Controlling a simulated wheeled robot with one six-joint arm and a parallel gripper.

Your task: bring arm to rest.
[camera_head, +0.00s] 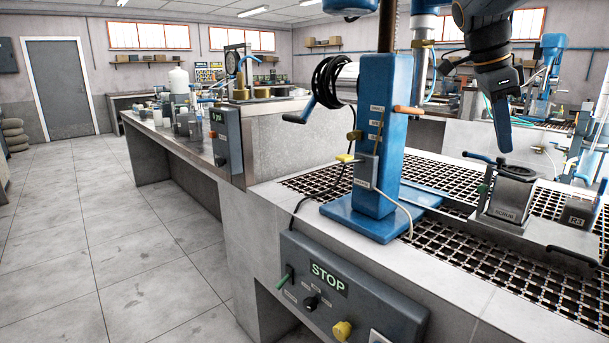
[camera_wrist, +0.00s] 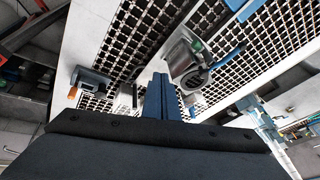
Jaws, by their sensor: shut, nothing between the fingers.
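My gripper (camera_head: 506,138) hangs at the upper right of the head view. Its blue fingers are together, with nothing between them, and point down above the metal box marked SCRUB (camera_head: 507,198). There is a gap between the fingertips and the box. In the wrist view my gripper (camera_wrist: 161,84) shows as two blue fingers side by side over the bench. The dark links of my arm come in from the top edge in the head view.
A blue machine stand (camera_head: 375,150) with a black coil rises left of my gripper. A control panel marked STOP (camera_head: 345,290) is on the bench front. A second small box (camera_head: 580,210) stands at right. The floor at left is clear.

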